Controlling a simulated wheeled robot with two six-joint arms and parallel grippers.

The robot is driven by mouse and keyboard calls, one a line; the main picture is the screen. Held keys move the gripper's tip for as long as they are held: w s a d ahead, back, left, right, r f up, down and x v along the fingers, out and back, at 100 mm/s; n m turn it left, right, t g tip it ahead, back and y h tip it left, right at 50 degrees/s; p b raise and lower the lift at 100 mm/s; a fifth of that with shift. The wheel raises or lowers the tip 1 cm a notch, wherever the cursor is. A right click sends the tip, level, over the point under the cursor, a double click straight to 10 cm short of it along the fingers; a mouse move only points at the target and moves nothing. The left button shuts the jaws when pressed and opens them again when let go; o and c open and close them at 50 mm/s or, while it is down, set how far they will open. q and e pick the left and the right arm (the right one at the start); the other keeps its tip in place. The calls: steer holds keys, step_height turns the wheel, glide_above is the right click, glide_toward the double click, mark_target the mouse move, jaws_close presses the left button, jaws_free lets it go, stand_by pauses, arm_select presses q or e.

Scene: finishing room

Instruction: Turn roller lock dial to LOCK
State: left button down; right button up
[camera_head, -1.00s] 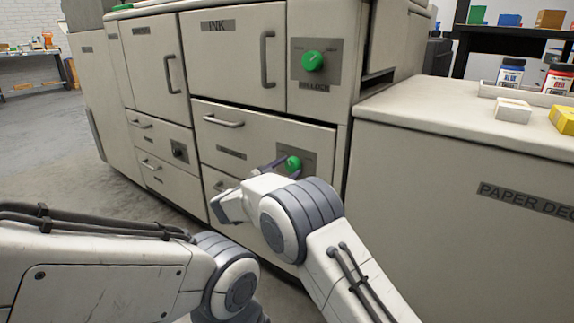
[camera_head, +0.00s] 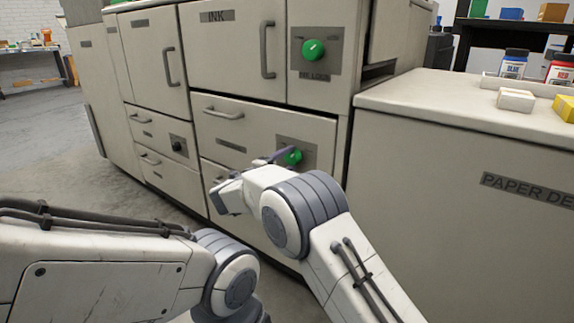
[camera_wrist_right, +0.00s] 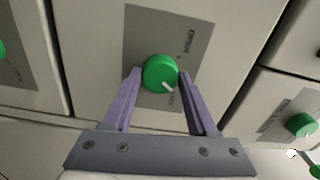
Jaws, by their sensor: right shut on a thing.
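A green dial (camera_head: 294,157) sits on a grey plate on the lower drawer front of the beige machine. My right gripper (camera_head: 283,156) is shut on this dial; in the right wrist view its purple fingers (camera_wrist_right: 160,82) lie on either side of the green dial (camera_wrist_right: 159,73). The dial's white pointer mark points down and to the right there, toward small lettering by the right finger. The word OPEN shows higher on the plate. The dial's name label is not readable. My left arm shows at lower left, its gripper out of view.
Another green dial (camera_head: 313,50) is on the panel above, its label ending in LOCK. A small black knob (camera_head: 178,146) is on a drawer to the left. The paper deck (camera_head: 450,115) stands close on the right, with bottles and boxes on top.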

steer(key=shift+f+m+b, duration=0.1)
steer(key=shift+m+b, duration=0.7)
steer(key=shift+m, duration=0.7)
steer(key=o, duration=1.4)
steer(key=shift+c, duration=0.2)
